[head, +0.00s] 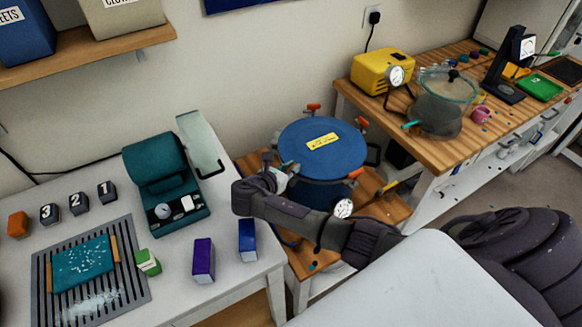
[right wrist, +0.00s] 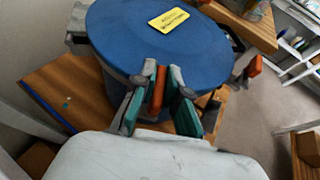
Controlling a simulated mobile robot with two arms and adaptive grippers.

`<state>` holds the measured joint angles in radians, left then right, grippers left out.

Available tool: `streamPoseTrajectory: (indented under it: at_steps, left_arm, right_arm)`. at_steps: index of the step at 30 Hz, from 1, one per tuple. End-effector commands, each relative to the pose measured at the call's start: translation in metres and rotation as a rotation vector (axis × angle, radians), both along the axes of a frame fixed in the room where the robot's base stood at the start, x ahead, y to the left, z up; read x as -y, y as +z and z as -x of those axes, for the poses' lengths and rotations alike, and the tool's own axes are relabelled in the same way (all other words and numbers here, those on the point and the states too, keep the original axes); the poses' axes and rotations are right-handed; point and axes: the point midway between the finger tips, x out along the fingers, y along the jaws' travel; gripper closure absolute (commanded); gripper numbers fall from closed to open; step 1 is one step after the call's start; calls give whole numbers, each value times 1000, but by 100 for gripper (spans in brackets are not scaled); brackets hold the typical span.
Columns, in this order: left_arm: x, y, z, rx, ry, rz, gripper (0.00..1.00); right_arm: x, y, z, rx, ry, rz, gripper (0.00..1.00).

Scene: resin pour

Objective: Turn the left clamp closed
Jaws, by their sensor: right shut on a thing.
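The blue pressure pot (head: 322,148) stands on a low wooden stand, with its blue lid on and a yellow label on top. My right gripper (head: 280,181) is at the left side of the pot's rim. In the right wrist view my right gripper (right wrist: 158,84) is shut on the orange handle of the left clamp (right wrist: 156,92), which stands up against the pot's side. In the head view the gripper mostly hides this clamp. Other orange-handled clamps show at the back (head: 313,107), right (head: 362,123) and front right (head: 355,173) of the lid. My left gripper is not in view.
A white table (head: 185,285) at left holds a teal machine (head: 160,175), numbered blocks and a rack with a teal slab. A wooden bench (head: 450,150) at right carries a yellow pump (head: 380,72) and a clear chamber (head: 440,105). A gauge (head: 343,208) sits close to my right arm.

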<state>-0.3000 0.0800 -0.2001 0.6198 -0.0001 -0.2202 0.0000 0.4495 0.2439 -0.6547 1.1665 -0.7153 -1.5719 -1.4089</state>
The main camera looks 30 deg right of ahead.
Motion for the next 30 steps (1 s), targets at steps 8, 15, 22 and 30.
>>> streamPoseTrajectory:
  at_steps: [8,15,22,30]
  left_arm:
    - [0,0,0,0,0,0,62]
    - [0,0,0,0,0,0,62]
    - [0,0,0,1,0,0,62]
    - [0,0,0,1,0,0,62]
  right_arm:
    - [0,0,0,0,-73,-1,100]
    - [0,-1,0,1,-83,-1,100]
    - [0,-1,0,1,-83,-2,100]
    - [0,0,0,0,-82,-1,62]
